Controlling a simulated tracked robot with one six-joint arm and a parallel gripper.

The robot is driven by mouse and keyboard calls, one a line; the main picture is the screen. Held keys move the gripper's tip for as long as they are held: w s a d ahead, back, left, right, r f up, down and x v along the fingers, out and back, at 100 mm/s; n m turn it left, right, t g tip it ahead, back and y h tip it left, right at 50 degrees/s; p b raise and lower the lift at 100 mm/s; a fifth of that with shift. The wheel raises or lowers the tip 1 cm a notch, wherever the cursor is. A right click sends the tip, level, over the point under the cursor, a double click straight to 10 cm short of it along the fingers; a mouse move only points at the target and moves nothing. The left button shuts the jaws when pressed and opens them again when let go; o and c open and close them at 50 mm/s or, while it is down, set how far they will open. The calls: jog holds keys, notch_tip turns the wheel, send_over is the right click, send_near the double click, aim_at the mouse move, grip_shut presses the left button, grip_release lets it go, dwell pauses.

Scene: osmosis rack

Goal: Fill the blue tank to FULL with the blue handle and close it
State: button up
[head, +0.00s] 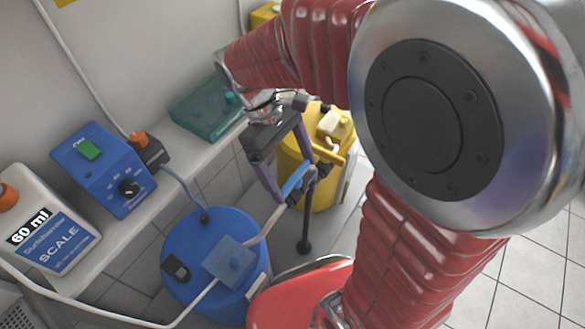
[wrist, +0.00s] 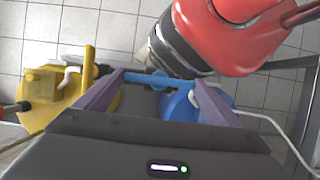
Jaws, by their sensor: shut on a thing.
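The blue handle (head: 297,180) is a short bar on the dark valve post between the blue and yellow tanks. My gripper (head: 296,180) has its two purple fingers at the ends of this bar and is shut on it. In the wrist view the blue handle (wrist: 158,80) spans between the fingertips of my gripper (wrist: 160,80). The blue tank (head: 188,240) stands on the floor at the lower middle, with a pale tube running to its lid. It also shows in the wrist view (wrist: 180,104), partly hidden by a finger. Its level and any FULL mark cannot be read.
A yellow tank (head: 312,195) stands behind, with a yellow handle (head: 327,151) close to my gripper. A shelf at left holds a white "60 ml" bottle (head: 48,215), a blue control box (head: 100,165) and a green box (head: 207,104). Tiled floor at right is clear.

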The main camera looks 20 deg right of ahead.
jog(key=shift+w, duration=0.1)
dwell(0.3)
jog(key=o, duration=0.9)
jog(key=v, duration=1.3)
jog(key=shift+a+r, duration=0.15)
jog(key=shift+r, duration=0.2)
jog(key=shift+w, duration=0.1)
